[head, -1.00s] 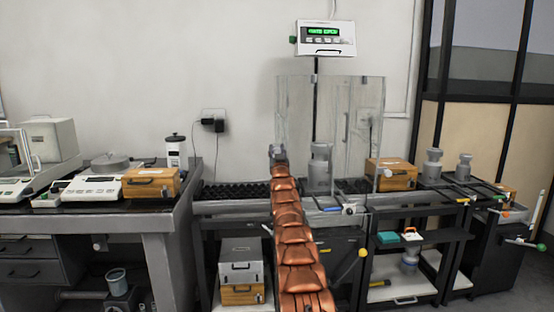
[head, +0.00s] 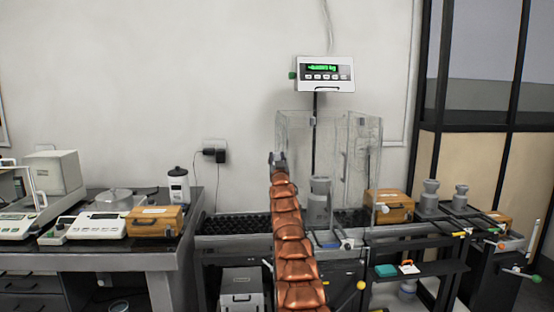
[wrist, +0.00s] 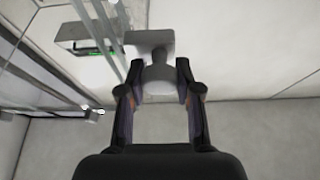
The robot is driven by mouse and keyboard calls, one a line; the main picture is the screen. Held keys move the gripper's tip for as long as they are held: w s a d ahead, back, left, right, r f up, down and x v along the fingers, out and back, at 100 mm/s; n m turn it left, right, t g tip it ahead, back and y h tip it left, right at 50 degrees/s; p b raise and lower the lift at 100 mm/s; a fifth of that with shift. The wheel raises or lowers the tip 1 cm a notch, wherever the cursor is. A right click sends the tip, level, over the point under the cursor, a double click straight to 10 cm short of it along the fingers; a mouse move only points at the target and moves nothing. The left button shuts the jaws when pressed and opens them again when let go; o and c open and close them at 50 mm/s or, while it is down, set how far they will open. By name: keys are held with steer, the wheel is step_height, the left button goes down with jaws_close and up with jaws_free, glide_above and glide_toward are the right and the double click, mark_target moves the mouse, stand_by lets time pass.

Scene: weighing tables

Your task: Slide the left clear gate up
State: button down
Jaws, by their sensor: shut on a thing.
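A clear box of see-through panels (head: 355,135) stands on the middle bench around a grey metal weight (head: 319,200). My gripper (head: 278,158) is at the box's left side, near its upper part. In the wrist view my gripper (wrist: 159,95) is shut on a grey rounded knob (wrist: 157,75) with a flat plate behind it. The left clear gate is hard to make out, and my arm covers part of that side. I cannot tell how high the gate stands.
A display with green digits (head: 325,74) hangs above the box. Wooden cases stand left (head: 155,221) and right (head: 390,205) of it.

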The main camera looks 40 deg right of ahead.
steer(key=shift+s+r, duration=0.1)
steer(key=shift+r, duration=0.3)
steer(key=c, duration=1.1)
jaws_free()
steer(key=shift+f, duration=0.15)
steer(key=shift+s, duration=0.1)
